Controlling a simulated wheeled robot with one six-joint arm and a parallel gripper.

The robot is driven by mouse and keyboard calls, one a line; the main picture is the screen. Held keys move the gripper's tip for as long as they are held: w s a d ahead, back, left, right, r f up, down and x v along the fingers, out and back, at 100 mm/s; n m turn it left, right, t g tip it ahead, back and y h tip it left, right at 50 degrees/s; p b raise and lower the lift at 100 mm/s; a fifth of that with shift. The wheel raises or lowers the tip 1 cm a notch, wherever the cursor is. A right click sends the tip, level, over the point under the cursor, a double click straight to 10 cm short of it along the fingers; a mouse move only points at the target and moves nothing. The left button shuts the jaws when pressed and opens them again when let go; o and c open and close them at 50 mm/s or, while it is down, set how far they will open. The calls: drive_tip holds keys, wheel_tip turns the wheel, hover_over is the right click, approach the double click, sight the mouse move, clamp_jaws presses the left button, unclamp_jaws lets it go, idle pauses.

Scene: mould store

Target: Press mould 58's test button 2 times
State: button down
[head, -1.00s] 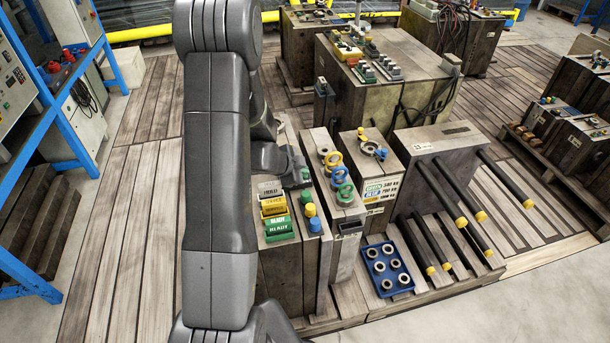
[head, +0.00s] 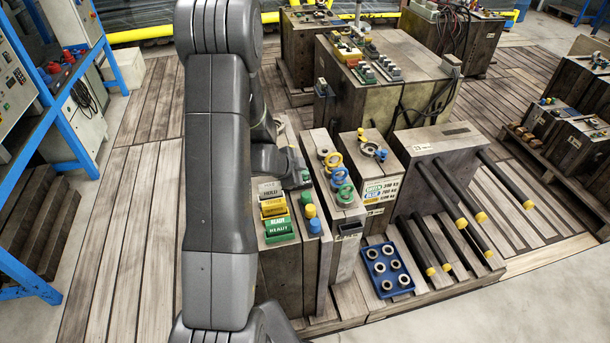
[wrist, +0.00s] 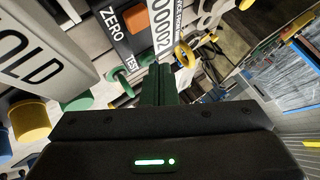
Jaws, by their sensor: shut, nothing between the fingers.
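My gripper (wrist: 156,82) is shut and empty, its fingertips over a mould's top fittings in the wrist view. A ZERO label (wrist: 111,18) and a counter (wrist: 161,28) are near; the counter's digits are hard to read. No number 58 is readable. My arm hides part of its top.
A large HOLD tag (wrist: 35,55) and a yellow knob (wrist: 30,121) stand close at the wrist view's left. A narrow mould with coloured rings (head: 340,210) stands right of the tagged mould. A blue tray (head: 388,268) and black rods are farther right.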

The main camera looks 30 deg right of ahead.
drive_tip(key=shift+r+p, duration=0.7)
drive_tip(key=shift+r, duration=0.1)
wheel_tip(320, 180, up, 5)
drive_tip(key=p, duration=0.5)
drive_tip(key=shift+f, duration=0.25)
wheel_tip(320, 180, down, 2)
drive_tip(key=shift+b, duration=1)
drive_tip(key=shift+f+b, duration=0.1)
drive_tip(key=shift+b, duration=0.75)
drive_tip(key=shift+b, duration=0.45)
wheel_tip(320, 180, up, 6)
drive_tip(key=p, duration=0.6)
drive_tip(key=shift+p, duration=0.35)
